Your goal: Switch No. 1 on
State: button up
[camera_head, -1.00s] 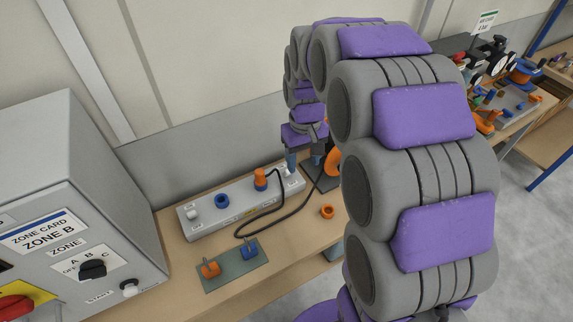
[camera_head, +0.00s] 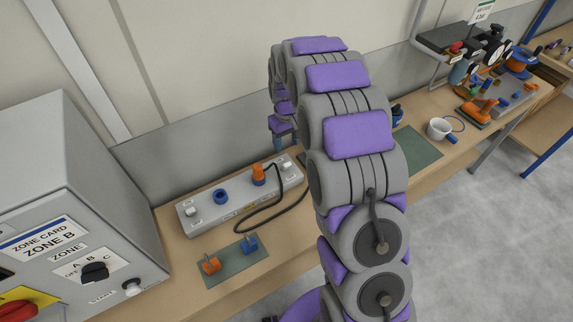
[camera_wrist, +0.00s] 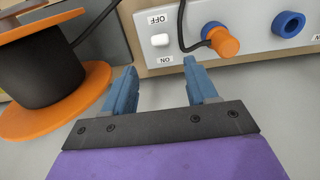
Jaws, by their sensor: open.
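A grey panel strip (camera_head: 235,205) lies on the bench in the head view, with a white switch (camera_head: 191,212) at its left end and another white switch (camera_head: 287,166) at its right end. In the wrist view a white rocker switch (camera_wrist: 160,40) sits between upside-down OFF and ON labels; I cannot read a number for it. My gripper (camera_wrist: 160,70) is open and empty, its blue fingertips just short of this switch, one to each side in the picture. My gripper (camera_head: 287,145) is partly hidden behind my arm in the head view.
An orange plug (camera_wrist: 224,42) with a black cable sits beside the switch, next to an empty blue socket (camera_wrist: 288,24). A black-and-orange spool (camera_wrist: 45,70) stands close left of my gripper. A green mat (camera_head: 235,263) and a zone cabinet (camera_head: 75,180) are nearby.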

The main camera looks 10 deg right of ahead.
aim_at(286, 170)
notch_tip(286, 170, down, 12)
jog(key=shift+a+r+b, duration=0.1)
jog(key=shift+b, duration=0.55)
jog(key=shift+c, duration=0.2)
